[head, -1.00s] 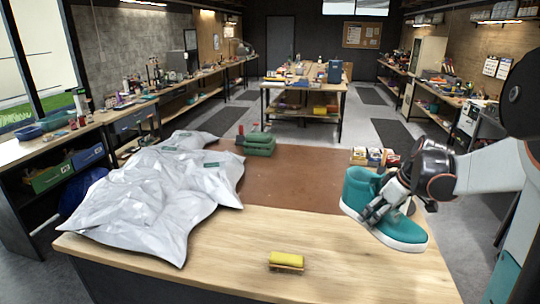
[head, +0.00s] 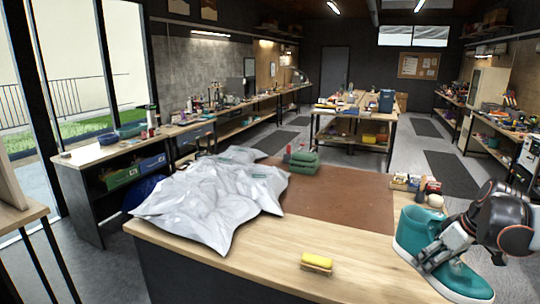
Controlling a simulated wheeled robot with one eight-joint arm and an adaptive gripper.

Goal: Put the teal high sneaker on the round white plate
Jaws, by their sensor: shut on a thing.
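The teal high sneaker (head: 412,232) with a white sole is at the lower right of the head view, by the right end of the wooden table. My gripper (head: 428,258) is shut on the sneaker, its fingers at the shoe's side. Whether the sole touches anything below cannot be told. I see no round white plate in this view.
The wooden table (head: 262,247) bears a brown mat (head: 345,197), a crumpled pale grey sheet (head: 215,200), a yellow brush (head: 317,261), green stacked items (head: 303,163) and small boxes (head: 405,182). Its front middle is mostly clear. A workbench (head: 75,160) stands at left.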

